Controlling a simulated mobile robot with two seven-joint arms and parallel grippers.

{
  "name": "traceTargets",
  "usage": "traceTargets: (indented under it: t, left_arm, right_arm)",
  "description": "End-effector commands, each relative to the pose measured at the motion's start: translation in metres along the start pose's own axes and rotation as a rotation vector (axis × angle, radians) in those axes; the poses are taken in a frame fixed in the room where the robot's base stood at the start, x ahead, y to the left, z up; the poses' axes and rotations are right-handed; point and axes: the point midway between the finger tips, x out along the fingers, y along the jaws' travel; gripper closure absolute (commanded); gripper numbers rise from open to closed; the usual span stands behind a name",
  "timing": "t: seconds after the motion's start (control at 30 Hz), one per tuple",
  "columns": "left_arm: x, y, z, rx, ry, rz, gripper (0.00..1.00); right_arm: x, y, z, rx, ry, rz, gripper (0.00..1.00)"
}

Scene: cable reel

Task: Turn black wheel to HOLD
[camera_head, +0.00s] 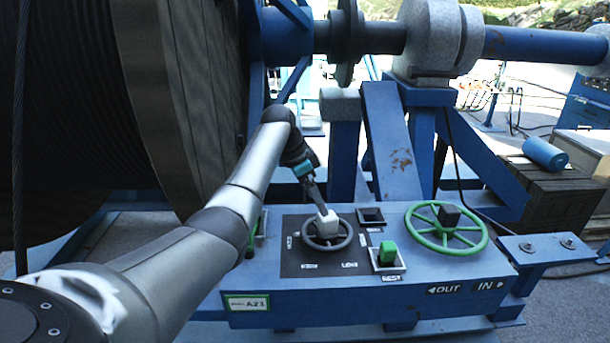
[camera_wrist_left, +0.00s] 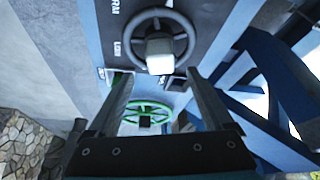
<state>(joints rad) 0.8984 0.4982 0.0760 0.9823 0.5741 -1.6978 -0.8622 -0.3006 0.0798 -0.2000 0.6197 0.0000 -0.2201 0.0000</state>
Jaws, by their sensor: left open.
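The black wheel (camera_head: 345,243) sits on a dark labelled plate (camera_head: 300,268) on the blue control box. It carries a pale, blocky knob (camera_head: 327,222). The wheel (camera_wrist_left: 187,40) and its pale knob (camera_wrist_left: 160,62) also show in the left wrist view. My left gripper (camera_head: 322,207) points down at the knob from above and behind. In the left wrist view its open fingers (camera_wrist_left: 157,75) are on either side of the knob's line; I cannot tell whether they touch it. My right gripper is not in view.
A green wheel (camera_head: 411,235) with a dark knob and a green switch (camera_head: 388,252) stand right of the black wheel. A dark square fitting (camera_head: 371,215) is just behind the switch. Blue posts (camera_head: 392,150) rise behind the box. The big cable reel (camera_head: 170,90) fills the left.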

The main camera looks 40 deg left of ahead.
Motion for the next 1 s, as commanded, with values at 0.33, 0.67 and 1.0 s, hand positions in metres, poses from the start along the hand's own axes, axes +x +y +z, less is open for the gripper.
traceTargets:
  t: [0.33,0.67,1.0]
  left_arm:
    - [-0.061,-0.001,0.000,0.000,0.002,-0.002,0.15]
    - [-0.070,0.000,0.000,0.000,0.001,-0.001,0.15]
    - [-0.069,0.000,0.000,0.000,0.001,0.000,0.15]
  right_arm:
    - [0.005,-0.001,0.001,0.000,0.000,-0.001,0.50]
    - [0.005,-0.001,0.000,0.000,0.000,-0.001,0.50]
    - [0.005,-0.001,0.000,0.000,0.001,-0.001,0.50]
